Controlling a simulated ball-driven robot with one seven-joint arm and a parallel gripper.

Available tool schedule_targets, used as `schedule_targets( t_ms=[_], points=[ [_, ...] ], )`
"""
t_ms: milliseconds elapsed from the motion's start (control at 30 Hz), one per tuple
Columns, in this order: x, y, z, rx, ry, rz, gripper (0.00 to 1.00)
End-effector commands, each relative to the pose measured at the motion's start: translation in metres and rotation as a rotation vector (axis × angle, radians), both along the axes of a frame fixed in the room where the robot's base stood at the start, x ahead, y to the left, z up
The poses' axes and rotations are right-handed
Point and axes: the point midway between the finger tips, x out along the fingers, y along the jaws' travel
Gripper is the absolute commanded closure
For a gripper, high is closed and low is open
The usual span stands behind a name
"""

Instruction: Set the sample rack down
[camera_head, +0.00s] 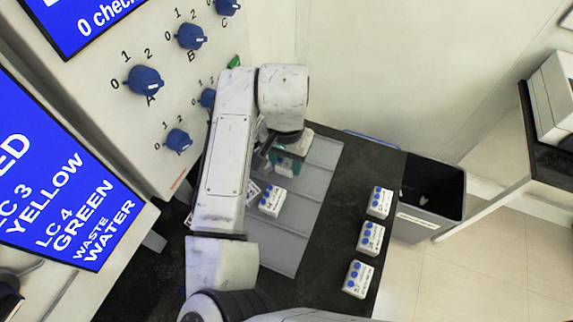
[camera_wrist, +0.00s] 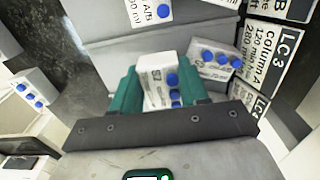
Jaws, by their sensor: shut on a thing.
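The sample rack (camera_wrist: 155,78), a small white block with blue caps, sits between the green fingers of my gripper (camera_wrist: 160,90) in the wrist view. My gripper is shut on it. In the head view my gripper (camera_head: 284,163) is over the grey stepped tray (camera_head: 316,178), and my arm largely hides the held rack. I cannot tell whether the rack touches the surface below. A similar white rack (camera_head: 270,201) stands on the tray near my gripper. In the wrist view a rack (camera_wrist: 214,68) is close to the right of the held one.
Three more white racks, the nearest (camera_head: 358,279), stand along the right of the dark counter (camera_head: 330,270). A dark bin (camera_head: 436,195) stands beyond the counter's right edge. A panel with blue knobs (camera_head: 145,80) rises at the left. LC3 and LC4 labels (camera_wrist: 280,55) are at right.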

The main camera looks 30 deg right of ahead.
Motion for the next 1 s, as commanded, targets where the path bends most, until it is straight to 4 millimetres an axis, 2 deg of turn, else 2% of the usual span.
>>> schedule_targets(
  t_ms=[233, 600, 633, 733, 1000],
  points=[
    [0.000, 0.000, -0.028, 0.000, 0.001, 0.000, 0.87],
    [0.000, 0.000, -0.033, -0.001, 0.000, 0.001, 0.87],
    [0.000, 0.000, -0.033, -0.001, -0.001, 0.000, 0.55],
    [0.000, 0.000, -0.032, 0.000, 0.000, 0.000, 0.45],
    [0.000, 0.000, -0.030, 0.000, 0.000, 0.000, 0.45]
  ],
)
